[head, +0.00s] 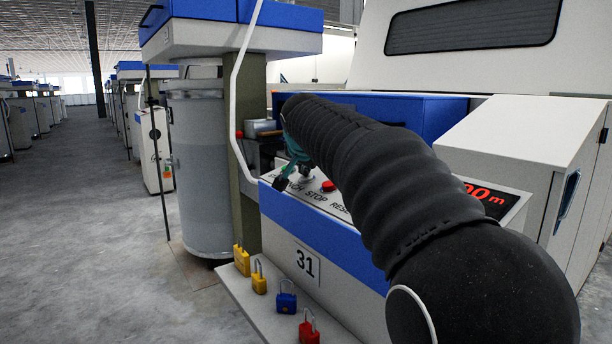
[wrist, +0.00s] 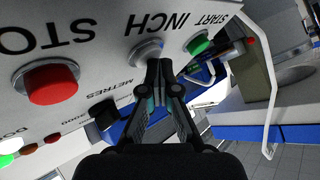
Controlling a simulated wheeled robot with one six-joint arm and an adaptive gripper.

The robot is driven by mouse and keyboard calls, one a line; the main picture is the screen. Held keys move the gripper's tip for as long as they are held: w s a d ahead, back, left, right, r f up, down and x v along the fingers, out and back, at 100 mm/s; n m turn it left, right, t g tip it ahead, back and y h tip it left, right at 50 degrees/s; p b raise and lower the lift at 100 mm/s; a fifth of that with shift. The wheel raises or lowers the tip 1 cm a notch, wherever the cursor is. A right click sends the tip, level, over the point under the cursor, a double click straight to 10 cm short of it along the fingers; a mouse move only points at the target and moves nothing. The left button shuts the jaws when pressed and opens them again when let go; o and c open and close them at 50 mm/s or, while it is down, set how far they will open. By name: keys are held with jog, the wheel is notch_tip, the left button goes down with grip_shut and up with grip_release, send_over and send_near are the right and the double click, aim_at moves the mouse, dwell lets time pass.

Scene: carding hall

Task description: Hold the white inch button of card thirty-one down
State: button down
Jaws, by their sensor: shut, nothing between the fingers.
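Card thirty-one's panel carries the plate 31 (head: 305,263) and a row of buttons in the head view. In the wrist view the white inch button (wrist: 143,52) sits beside the word INCH, partly covered by my gripper (wrist: 159,65). My gripper is shut and empty, with its fingertips over the right part of the button. They look at or very close to its face; I cannot tell whether it is pressed in. In the head view my gripper (head: 291,176) is at the panel's left end, and the inch button is hidden there.
The green start button (wrist: 198,44) and red stop button (wrist: 51,82) flank the inch button; a black knob (wrist: 104,114) is close below. A white bent rail (head: 238,110) stands left of the panel. Several padlocks (head: 286,300) sit on the ledge below.

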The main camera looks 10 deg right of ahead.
aim_at(299, 187)
jog(key=shift+r, duration=0.1)
jog(key=shift+s+a+r+p, duration=0.1)
jog(key=shift+a+r+p, duration=0.1)
jog(key=shift+r+p, duration=0.55)
jog(key=shift+r, duration=0.1)
jog(key=r+p, duration=0.2)
jog(key=r, duration=0.1)
jog(key=a+r+p, duration=0.1)
jog(key=shift+s+a+r, duration=0.1)
jog(key=shift+s+r, duration=0.15)
jog(key=shift+r, duration=0.1)
jog(key=s+f+n+g, duration=0.1)
jog(key=s+f+n, duration=0.1)
jog(key=s+f, duration=0.7)
jog(key=s+f+n+g+y, duration=0.1)
jog(key=s+f, duration=0.7)
jog(key=s, duration=0.9)
jog(key=s+f+n+g+y, duration=0.1)
jog(key=s+f+n+g, duration=0.1)
jog(key=s+f+n, duration=0.3)
jog(key=s+f, duration=0.4)
jog(key=s, duration=0.4)
jog(key=shift+s+d+f+g, duration=0.25)
jog(key=shift+s+f+g, duration=0.05)
jog(key=shift+f+g, duration=0.1)
